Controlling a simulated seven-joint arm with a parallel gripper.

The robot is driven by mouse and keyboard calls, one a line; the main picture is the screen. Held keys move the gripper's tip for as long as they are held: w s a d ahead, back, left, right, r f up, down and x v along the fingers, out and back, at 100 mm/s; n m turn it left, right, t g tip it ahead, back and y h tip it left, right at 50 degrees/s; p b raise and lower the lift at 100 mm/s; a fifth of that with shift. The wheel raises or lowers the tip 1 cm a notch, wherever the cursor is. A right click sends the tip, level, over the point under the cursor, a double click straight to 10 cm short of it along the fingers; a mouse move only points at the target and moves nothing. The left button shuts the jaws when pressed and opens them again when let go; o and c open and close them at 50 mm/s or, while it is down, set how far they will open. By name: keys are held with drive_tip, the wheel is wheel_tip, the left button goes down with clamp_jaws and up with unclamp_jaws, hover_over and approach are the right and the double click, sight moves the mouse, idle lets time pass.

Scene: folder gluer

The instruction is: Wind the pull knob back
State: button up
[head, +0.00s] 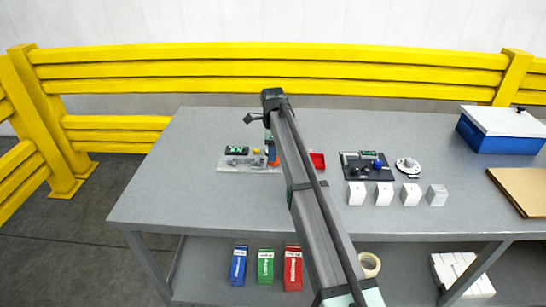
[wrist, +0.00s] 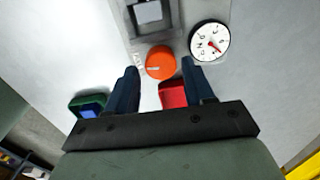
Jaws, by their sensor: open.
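A round orange knob (wrist: 160,62) with a pale mark on its face sits on a light plate. In the wrist view it lies just beyond and between the fingertips of my gripper (wrist: 159,71), with gaps showing on both sides. My gripper is open and empty. I cannot tell how far its tips are above the knob. A white round dial (wrist: 209,42) with a red pointer is to the right of the knob. A grey metal block (wrist: 151,14) is above it. In the head view my arm covers much of this plate (head: 240,167).
A red tray (head: 318,160) is beside the plate. A black panel (head: 368,176) with a blue knob, a small round device (head: 407,166) and several white blocks stand farther right on the grey table (head: 210,210). A blue box (head: 498,138) is at the back right.

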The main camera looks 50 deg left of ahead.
drive_tip(key=shift+f, duration=1.5)
drive_tip(key=shift+c, duration=0.2)
drive_tip(key=c, duration=0.7)
drive_tip(key=shift+n, duration=1.6)
drive_tip(key=shift+c, duration=0.3)
drive_tip(key=o, duration=0.8)
wheel_tip(320, 180, up, 14)
drive_tip(key=shift+d, duration=0.2)
drive_tip(key=shift+s, duration=0.1)
